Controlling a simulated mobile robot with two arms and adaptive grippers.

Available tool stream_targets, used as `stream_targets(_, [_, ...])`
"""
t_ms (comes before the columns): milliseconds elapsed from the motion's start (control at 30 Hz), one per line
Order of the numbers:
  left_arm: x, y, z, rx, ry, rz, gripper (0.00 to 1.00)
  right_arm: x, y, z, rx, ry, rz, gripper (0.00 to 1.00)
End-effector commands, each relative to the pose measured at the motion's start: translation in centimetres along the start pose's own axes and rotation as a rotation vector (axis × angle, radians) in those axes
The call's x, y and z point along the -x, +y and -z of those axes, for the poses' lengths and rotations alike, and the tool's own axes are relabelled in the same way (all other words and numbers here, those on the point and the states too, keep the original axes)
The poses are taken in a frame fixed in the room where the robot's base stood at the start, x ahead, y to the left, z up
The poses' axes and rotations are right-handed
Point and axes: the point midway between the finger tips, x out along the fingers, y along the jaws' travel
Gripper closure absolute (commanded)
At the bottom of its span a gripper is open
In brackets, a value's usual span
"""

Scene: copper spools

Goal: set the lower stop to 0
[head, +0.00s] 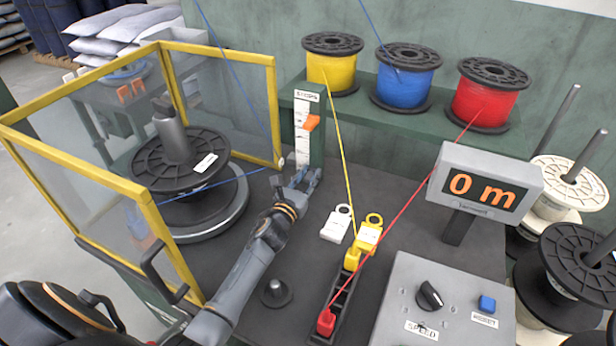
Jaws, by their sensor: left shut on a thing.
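The stops post (317,148) is an upright green post with a white scale, labelled STOPS, at the back of the dark bench. An orange upper stop (312,122) sits partway up the scale. My left gripper (306,178) is at the foot of the scale, shut on the lower stop, which its fingers hide. The scale's lowest marks are hidden too, so the exact setting cannot be read. The display (482,190) reads 0 m in orange. My right gripper is not in view.
A yellow-framed clear guard (157,215) stands open around a black spool (180,160) at left. Yellow, blue and red spools (480,105) sit on a green shelf. Taut wires cross the bench. A wire guide (345,290), black knob (276,293) and control box (445,275) stand in front.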

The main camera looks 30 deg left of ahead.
Motion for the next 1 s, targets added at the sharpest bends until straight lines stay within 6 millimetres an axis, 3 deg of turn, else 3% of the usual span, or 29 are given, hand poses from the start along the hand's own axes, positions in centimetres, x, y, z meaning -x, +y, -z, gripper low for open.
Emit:
stream_targets(67, [0.2, -0.5, 0.7, 0.003, 0.012, 0.006, 1.0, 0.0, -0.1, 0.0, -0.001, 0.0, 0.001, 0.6])
stream_targets(100, [0.2, -0.5, 0.7, 0.003, 0.013, 0.006, 0.69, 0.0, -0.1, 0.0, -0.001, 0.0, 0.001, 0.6])
stream_targets(200, [0.2, -0.4, 0.7, 0.003, 0.013, 0.005, 0.55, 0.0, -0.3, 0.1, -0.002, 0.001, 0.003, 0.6])
stream_targets(567, [0.8, -0.2, 0.5, 0.001, 0.009, 0.002, 0.55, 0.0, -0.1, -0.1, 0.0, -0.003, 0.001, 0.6])
stream_targets(1000, [9.2, -0.4, 0.6, 0.001, 0.013, 0.004, 0.55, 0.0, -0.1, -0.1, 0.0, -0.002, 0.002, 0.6])
